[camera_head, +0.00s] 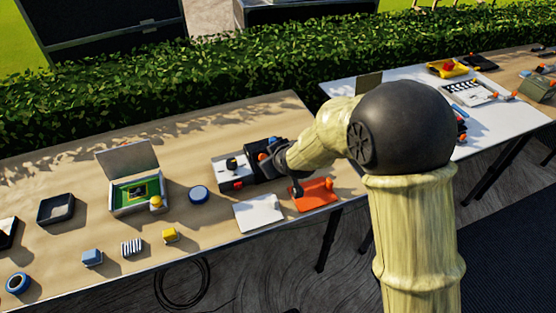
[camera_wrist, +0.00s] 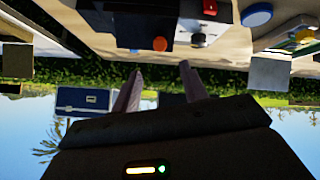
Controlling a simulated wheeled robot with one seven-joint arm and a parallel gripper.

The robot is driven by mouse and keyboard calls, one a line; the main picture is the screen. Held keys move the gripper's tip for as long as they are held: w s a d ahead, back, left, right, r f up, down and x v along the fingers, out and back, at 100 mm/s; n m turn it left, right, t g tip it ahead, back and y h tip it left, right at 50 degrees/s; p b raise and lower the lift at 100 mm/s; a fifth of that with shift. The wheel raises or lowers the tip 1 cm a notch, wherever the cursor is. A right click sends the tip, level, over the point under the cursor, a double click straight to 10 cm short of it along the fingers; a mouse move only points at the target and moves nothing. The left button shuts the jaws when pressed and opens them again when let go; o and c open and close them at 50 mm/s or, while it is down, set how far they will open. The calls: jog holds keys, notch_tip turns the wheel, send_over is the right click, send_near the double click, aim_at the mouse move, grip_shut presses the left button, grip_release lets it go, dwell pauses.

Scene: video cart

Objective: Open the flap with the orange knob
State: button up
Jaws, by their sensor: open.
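The orange knob (camera_wrist: 160,43) sticks out of the dark box (camera_wrist: 135,25) in the wrist view. In the head view the knob (camera_head: 263,157) shows small on the dark box (camera_head: 268,171), just left of my gripper. Which face of the box is the flap I cannot tell; no open gap shows. My gripper (camera_wrist: 160,68) is open and empty. Its two fingers point toward the box, with the knob in line between the fingertips but apparently beyond them. In the head view my arm hides the fingers and part of the box.
A grey panel (camera_head: 226,177) with a black knob and red button adjoins the box on the left. An orange plate (camera_head: 318,192) and a white plate (camera_head: 259,214) lie in front. A blue disc (camera_head: 198,194) and an open-lidded box (camera_head: 129,157) stand further left on the wooden table (camera_head: 200,145).

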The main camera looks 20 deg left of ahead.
jog(key=shift+v, duration=2.2)
jog(key=shift+d, duration=0.15)
jog(key=w+d+m+h, duration=0.2)
jog(key=d+m+h, duration=0.1)
jog(key=d, duration=1)
jog(key=s+d+r+m+g+h+p, duration=0.1)
jog(key=s+d+m, duration=0.4)
jog(key=d, duration=0.8)
jog(key=s+d+r+m+g+h+p, duration=0.1)
jog(key=s+d+m, duration=0.4)
jog(key=d, duration=0.8)
jog(key=s+g+h+p, duration=0.1)
jog(key=s, duration=0.2)
jog(key=shift+s+d+g+h, duration=0.15)
jog(key=shift+d+g+h, duration=0.2)
jog(key=shift+g+h, duration=0.05)
jog(key=c, duration=0.9)
grip_shut()
jog(key=shift+w+a, duration=0.1)
jog(key=shift+w, duration=0.15)
